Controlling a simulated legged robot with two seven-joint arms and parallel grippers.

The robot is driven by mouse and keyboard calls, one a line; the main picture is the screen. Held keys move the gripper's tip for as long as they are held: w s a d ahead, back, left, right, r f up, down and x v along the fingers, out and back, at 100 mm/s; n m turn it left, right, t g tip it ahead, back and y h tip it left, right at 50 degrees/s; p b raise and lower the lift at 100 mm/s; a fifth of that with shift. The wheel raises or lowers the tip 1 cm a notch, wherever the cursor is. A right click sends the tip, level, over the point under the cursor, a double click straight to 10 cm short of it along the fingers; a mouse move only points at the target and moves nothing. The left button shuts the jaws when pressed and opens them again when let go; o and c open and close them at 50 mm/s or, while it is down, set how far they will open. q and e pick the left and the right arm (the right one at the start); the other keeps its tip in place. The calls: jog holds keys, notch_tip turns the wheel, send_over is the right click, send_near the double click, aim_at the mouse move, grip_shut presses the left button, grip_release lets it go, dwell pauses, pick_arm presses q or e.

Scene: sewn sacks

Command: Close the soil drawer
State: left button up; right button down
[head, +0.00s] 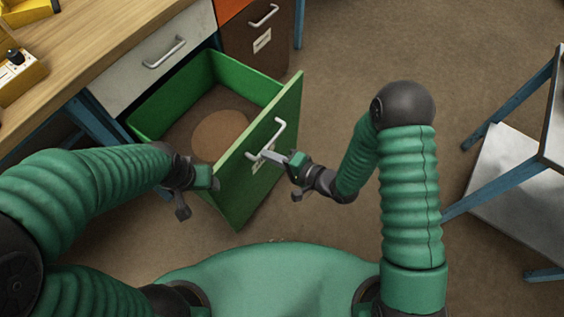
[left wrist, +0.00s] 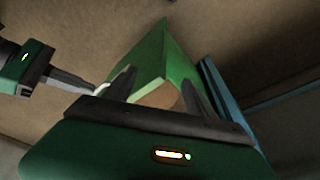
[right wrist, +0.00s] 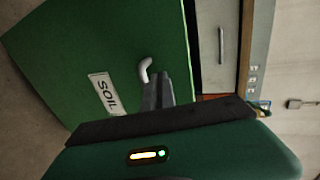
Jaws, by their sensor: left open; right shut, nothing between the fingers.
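The soil drawer (head: 236,196) is green and pulled well out beneath the bench. Its front panel (right wrist: 100,50) shows a white SOIL label (right wrist: 106,93) in the right wrist view. A pale bar handle (head: 279,128) is on that panel, partly hidden by my fingers in the right wrist view. My right gripper (head: 272,156) is shut and empty, its tips at the handle and label; I cannot tell if they touch. My left gripper (head: 196,188) is open at the drawer's near left side. In the left wrist view, a green drawer corner (left wrist: 165,60) shows between its fingers.
A round brown patch (head: 219,134) shows inside the drawer. A closed grey drawer (head: 150,66) and a brown cabinet (head: 262,45) are behind it. The wooden bench top (head: 90,40) is at upper left. A metal-shelved stand (head: 515,170) is at right. Floor between is clear.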

aim_at(248, 145)
jog(key=x, duration=0.2)
jog(key=r+x, duration=0.1)
jog(key=shift+w+a+f+b, duration=0.2)
jog(key=shift+w+a+b, duration=0.1)
jog(key=shift+a+b, duration=0.1)
jog(key=shift+w+a, duration=0.25)
jog(key=shift+a, duration=0.35)
pick_arm(q)
jog(key=shift+f, duration=0.6)
jog(key=shift+d, duration=0.1)
pick_arm(e)
jog(key=shift+d, duration=0.15)
